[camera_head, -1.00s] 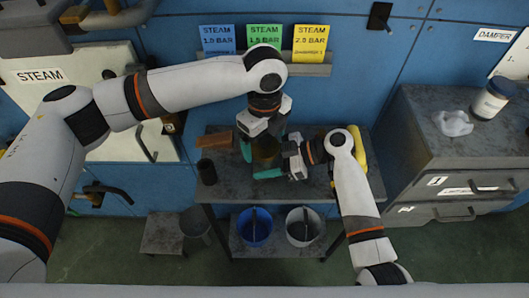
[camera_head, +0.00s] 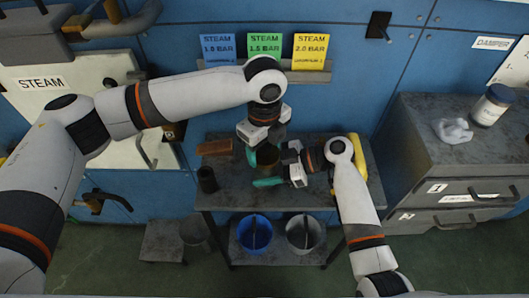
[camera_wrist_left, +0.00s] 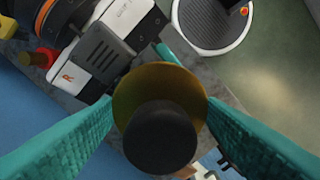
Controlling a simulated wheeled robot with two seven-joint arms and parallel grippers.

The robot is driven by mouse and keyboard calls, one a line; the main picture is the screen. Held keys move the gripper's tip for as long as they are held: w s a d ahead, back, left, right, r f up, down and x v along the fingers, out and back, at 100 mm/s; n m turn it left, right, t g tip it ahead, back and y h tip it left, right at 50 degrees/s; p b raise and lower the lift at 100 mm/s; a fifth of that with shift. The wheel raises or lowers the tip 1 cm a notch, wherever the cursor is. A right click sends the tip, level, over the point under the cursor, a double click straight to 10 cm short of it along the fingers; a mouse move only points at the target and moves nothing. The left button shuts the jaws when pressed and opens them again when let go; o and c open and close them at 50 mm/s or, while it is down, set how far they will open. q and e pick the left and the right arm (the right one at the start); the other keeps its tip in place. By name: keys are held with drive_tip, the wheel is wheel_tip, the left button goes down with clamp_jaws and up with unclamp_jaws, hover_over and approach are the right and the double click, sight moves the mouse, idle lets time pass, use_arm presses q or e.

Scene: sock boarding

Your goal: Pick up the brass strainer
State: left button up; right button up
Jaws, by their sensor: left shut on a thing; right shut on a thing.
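The brass strainer (camera_head: 268,155) is a brownish-gold round cup over the grey table. My left gripper (camera_head: 260,155) comes down on it from above. In the left wrist view the strainer (camera_wrist_left: 160,80) sits between the teal fingers of my left gripper (camera_wrist_left: 160,110), and a dark round part overlaps its middle. My right gripper (camera_head: 275,168) reaches it from the right, with a teal finger along its near side. Both grippers are shut on the strainer. Whether its base touches the table is hidden.
On the table (camera_head: 225,190) stand a dark cup (camera_head: 207,180) and a brown block (camera_head: 215,147). A blue bucket (camera_head: 254,235) and a grey bucket (camera_head: 305,233) stand on the shelf below. A grey cabinet (camera_head: 425,150) is at the right; steam signs (camera_head: 264,45) are behind.

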use_arm(q)
wheel_tip(320, 180, up, 12)
drive_tip(key=s, duration=1.8)
use_arm(e)
drive_tip(key=o, duration=1.2)
drive_tip(key=shift+d, duration=0.1)
drive_tip(key=v, duration=1.2)
use_arm(q)
drive_tip(key=shift+s, duration=0.1)
use_arm(e)
drive_tip(key=shift+s+f, duration=0.1)
